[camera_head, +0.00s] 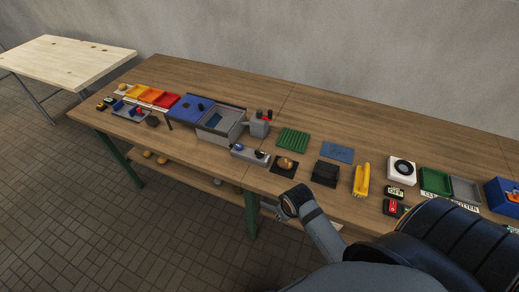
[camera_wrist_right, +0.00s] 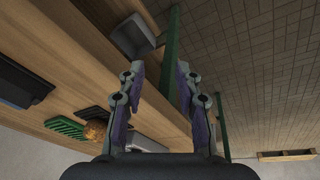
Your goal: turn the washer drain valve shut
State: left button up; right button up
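The washer (camera_head: 220,122) is a grey open-topped box with a bluish inside, standing mid-table in the head view. A small grey unit (camera_head: 257,128) with a red part (camera_head: 267,117) and dark knobs stands at its right side. I cannot tell for sure which part is the drain valve or how it is turned. My right gripper (camera_wrist_right: 160,75) is open and empty in the right wrist view, with the table's wood on the left and tiled floor on the right. The washer cannot be made out in that view. My left gripper is not in view.
Near the washer are a green ribbed rack (camera_head: 293,140), a dark pad (camera_head: 284,166) with a potato, a black box (camera_head: 325,174) and a yellow object (camera_head: 361,180). The blue board (camera_head: 188,108) is left of it. My arm crosses the table's front edge.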

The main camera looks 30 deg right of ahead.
aim_at(260, 152)
jog(key=w+r+n, duration=0.1)
jog(key=w, duration=0.3)
jog(key=w+d+r+n, duration=0.1)
jog(key=w, duration=0.3)
jog(key=w+r+g, duration=0.1)
jog(key=w, duration=0.3)
jog(key=shift+w+d+r+n, duration=0.2)
jog(key=shift+w+n, duration=0.1)
jog(key=shift+n, duration=0.1)
jog(key=w+r+n+g+y, duration=0.15)
jog(key=w+r+n, duration=0.25)
jog(key=w+r, duration=0.85)
jog(key=shift+g+h, duration=0.25)
jog(key=f, duration=0.3)
jog(key=f+p, duration=0.1)
jog(key=f, duration=0.3)
jog(key=d+f+p, duration=0.1)
jog(key=f, duration=0.2)
jog(key=shift+s+f, duration=0.1)
jog(key=shift+f, duration=0.05)
jog(key=shift+c, duration=0.4)
grip_shut()
